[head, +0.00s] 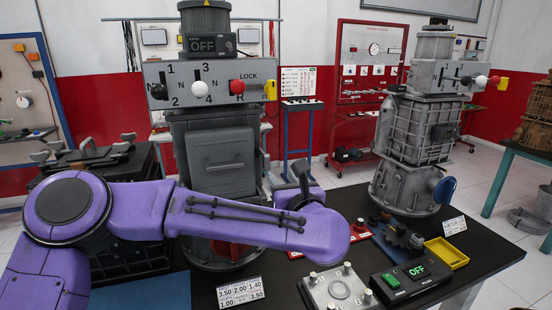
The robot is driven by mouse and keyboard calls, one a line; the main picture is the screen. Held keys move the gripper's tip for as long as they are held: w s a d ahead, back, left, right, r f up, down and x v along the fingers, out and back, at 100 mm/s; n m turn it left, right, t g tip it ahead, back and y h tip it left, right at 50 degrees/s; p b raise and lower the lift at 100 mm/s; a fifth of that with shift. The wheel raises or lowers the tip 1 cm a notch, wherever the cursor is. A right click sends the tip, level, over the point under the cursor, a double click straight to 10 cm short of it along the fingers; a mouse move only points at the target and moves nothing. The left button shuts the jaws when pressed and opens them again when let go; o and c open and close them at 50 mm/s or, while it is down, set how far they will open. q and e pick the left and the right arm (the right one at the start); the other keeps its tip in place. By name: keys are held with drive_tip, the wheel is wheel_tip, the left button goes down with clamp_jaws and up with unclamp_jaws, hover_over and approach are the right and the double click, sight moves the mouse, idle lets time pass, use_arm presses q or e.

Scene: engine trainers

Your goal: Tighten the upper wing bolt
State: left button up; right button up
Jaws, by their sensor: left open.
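Several grey wing-shaped bolts sit on top of the black ribbed housing (150,162) at the left of the bench. One wing bolt (128,138) is at the far right of the group, another (88,147) is near the middle, and others are at the left edge. I cannot tell which is the upper one. My purple left arm crosses in front of the housing and hides its lower part. My left gripper (303,180) is small and dark beyond the purple wrist, right of the bolts and apart from them. It is open and appears empty. My right gripper is out of view.
A tall grey trainer (215,150) with a numbered selector panel (208,83) stands behind my arm. A second trainer (420,130) stands at the right. A yellow tray (446,253), a green-lit OFF box (415,275) and a metal plate (338,288) occupy the dark bench (480,240).

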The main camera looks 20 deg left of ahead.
sight(267, 159)
use_arm(q)
drive_tip(key=shift+n, duration=0.5)
drive_tip(key=p+x, duration=0.1)
drive_tip(key=x, duration=0.2)
drive_tip(key=p+x, duration=0.1)
drive_tip(key=x, duration=0.2)
drive_tip(key=r+p+x, duration=0.1)
drive_tip(key=p+x, duration=0.1)
drive_tip(key=x, duration=0.2)
drive_tip(key=shift+s+a+r, duration=0.15)
drive_tip(key=shift+s+a, duration=0.05)
drive_tip(key=shift+a, duration=0.15)
drive_tip(key=shift+s+r, duration=0.3)
drive_tip(key=shift+s, duration=0.15)
drive_tip(key=shift+w+f, duration=0.1)
clamp_jaws()
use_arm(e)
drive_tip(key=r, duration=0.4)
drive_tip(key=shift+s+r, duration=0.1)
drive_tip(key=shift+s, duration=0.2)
